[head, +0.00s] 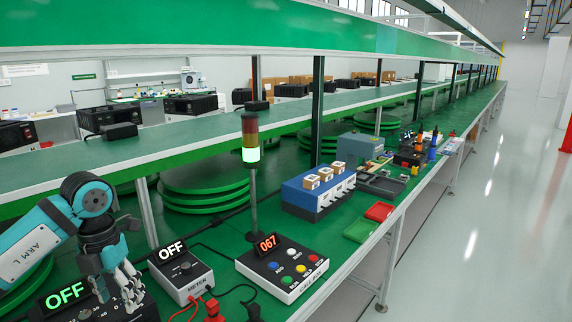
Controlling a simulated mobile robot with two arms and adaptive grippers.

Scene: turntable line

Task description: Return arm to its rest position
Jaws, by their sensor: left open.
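My left gripper (120,291) is at the lower left of the head view, fingers pointing down. It is open, with nothing seen between its fingers. The fingers are in front of a dark box (140,312) whose display (65,294) reads OFF in green. I cannot tell whether they touch it. My teal and white left arm (45,240) comes in from the left edge. My right gripper is not in view.
A meter box (182,278) reading OFF and a button panel (283,272) reading 067 stand to the right. A signal tower (250,140) is lit green. Farther along are a blue unit (318,192), red tray (379,212) and green tray (360,230). The right-hand floor is clear.

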